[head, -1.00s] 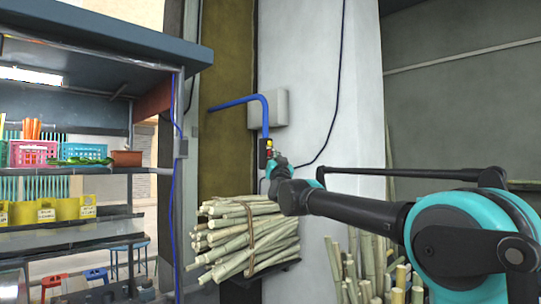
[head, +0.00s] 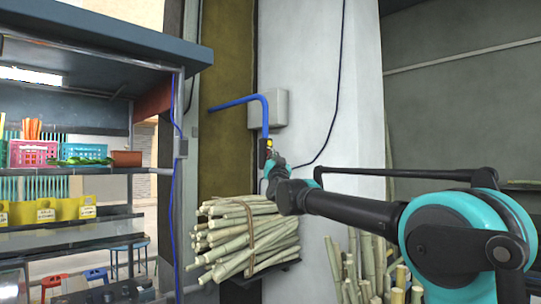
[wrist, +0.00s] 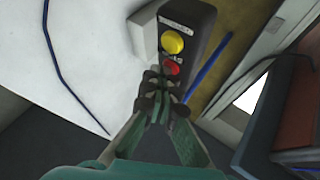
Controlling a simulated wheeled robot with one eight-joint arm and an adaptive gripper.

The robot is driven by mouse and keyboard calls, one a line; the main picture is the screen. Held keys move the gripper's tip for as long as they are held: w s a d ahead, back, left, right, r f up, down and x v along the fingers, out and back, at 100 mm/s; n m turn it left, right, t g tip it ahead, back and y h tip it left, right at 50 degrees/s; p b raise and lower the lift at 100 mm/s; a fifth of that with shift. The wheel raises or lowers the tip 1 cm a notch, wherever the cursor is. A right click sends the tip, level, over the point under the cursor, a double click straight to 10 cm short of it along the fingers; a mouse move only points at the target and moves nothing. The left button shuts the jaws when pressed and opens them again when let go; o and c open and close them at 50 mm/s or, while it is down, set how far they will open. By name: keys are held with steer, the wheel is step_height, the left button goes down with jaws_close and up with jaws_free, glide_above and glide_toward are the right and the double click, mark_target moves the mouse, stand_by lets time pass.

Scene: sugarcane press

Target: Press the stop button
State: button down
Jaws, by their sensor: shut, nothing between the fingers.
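A dark control box hangs at the end of a blue pipe, with a yellow button (wrist: 172,42) above a red button (wrist: 172,67) in the wrist view. A pale label above them is too small to read. The box (head: 262,153) is small in the head view, where its lower front is covered by my gripper (head: 270,165). In the wrist view my gripper (wrist: 162,84) is shut and empty, its fingertips just below the red button and partly over its lower edge. I cannot tell whether they touch it.
The blue pipe (head: 240,102) bends down to the box in front of a grey wall box (head: 281,108). A bundle of cane (head: 240,238) lies below my gripper. A stall with shelves (head: 75,170) stands at the left. More cane (head: 365,265) leans at the right.

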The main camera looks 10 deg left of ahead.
steer(key=shift+s+d, duration=0.55)
steer(key=shift+d, duration=0.15)
steer(key=shift+s+d, duration=0.8)
steer(key=shift+d, duration=0.2)
steer(key=shift+s+d, duration=0.75)
steer(key=shift+d, duration=0.2)
